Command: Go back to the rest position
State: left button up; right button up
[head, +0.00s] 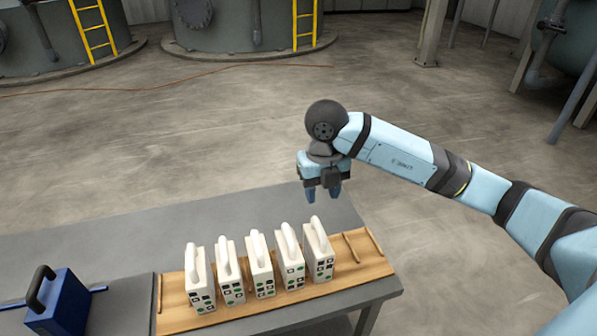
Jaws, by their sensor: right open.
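My right gripper (323,195) hangs above the grey table near its back edge, pointing down. Its two fingers are apart and nothing is between them. It is behind and above the rightmost of several white handled boxes (262,275), apart from them. The boxes stand upright in a row on a wooden board (345,270), each with black and green marks on its front. My left gripper does not show.
The grey table (120,245) has bare room at the back left. A dark blue box with a black handle (62,305) stands at the front left. Large grey tanks with yellow ladders (92,25) stand far behind on the open concrete floor.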

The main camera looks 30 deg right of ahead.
jog(key=s+a+f+n+g+y+p, duration=0.1)
jog(key=s+a+y, duration=0.25)
jog(key=a, duration=0.35)
jog(key=s+a+f+n+g+y+p, duration=0.1)
jog(key=s+a+f+g+y, duration=0.1)
jog(key=a+y, duration=0.4)
jog(key=s+a+r+m+t+y+p, duration=0.2)
jog(key=a+r+m+t+y+p, duration=0.2)
jog(key=a+r+m+t+y, duration=0.5)
jog(key=d+f+m+t+h+p, duration=0.2)
jog(key=d+f+m+t+h, duration=0.5)
jog(key=f+m+t+h, duration=0.7)
jog(key=s+d+f+m+g+h+p, duration=0.1)
jog(key=s+d+f+m+g, duration=0.2)
jog(key=s+f+m+g, duration=0.6)
notch_tip(320, 180, down, 3)
jog(key=shift+s+d+f, duration=0.1)
jog(key=shift+s+d, duration=0.1)
jog(key=shift+s, duration=0.65)
